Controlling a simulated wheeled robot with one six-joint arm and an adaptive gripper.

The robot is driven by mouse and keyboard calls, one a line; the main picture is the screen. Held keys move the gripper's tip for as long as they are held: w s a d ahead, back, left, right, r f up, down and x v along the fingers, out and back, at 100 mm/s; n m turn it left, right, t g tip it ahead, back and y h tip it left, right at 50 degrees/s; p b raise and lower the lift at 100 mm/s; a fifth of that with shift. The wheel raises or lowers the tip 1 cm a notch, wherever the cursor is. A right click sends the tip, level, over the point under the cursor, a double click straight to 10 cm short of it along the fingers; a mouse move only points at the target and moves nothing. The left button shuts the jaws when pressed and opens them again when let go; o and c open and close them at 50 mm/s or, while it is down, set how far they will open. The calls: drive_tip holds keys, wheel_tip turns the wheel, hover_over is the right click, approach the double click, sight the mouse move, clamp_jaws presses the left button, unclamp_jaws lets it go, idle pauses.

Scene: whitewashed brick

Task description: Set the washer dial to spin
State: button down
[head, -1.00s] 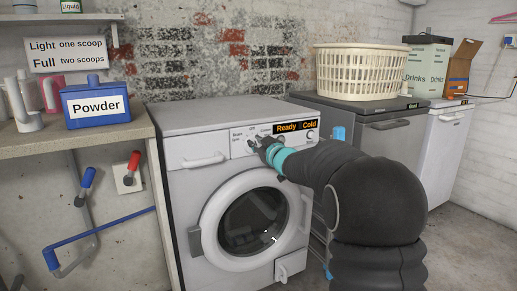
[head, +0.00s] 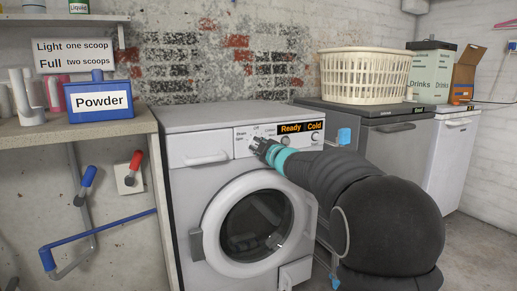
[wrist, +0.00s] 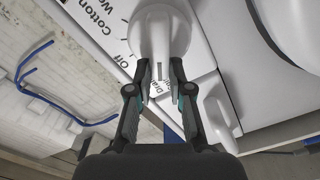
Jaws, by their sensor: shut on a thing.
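The white washer (head: 185,190) stands at the middle of the head view, its round door shut and its display (head: 301,127) reading "Ready" and "Cold". My gripper (head: 256,146) is at the dial on its control panel and mostly hides it there. In the wrist view the pale round dial (wrist: 160,25) fills the top middle, and my gripper (wrist: 160,88) is shut on its narrow grip. "Off" and "Cotton" show left of the dial; a partly covered label, apparently "Drain", shows between the fingers. The dial's exact setting is hard to tell.
The detergent drawer (head: 200,159) is left of the dial. A blue powder box (head: 100,102) stands on the left counter; a cream basket (head: 364,75) sits on the grey machine at right.

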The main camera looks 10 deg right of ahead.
idle(0.4)
drive_tip(key=c, duration=1.1)
unclamp_jaws()
drive_tip(key=shift+o, duration=0.2)
drive_tip(key=shift+s, duration=0.1)
drive_tip(key=v, duration=1.2)
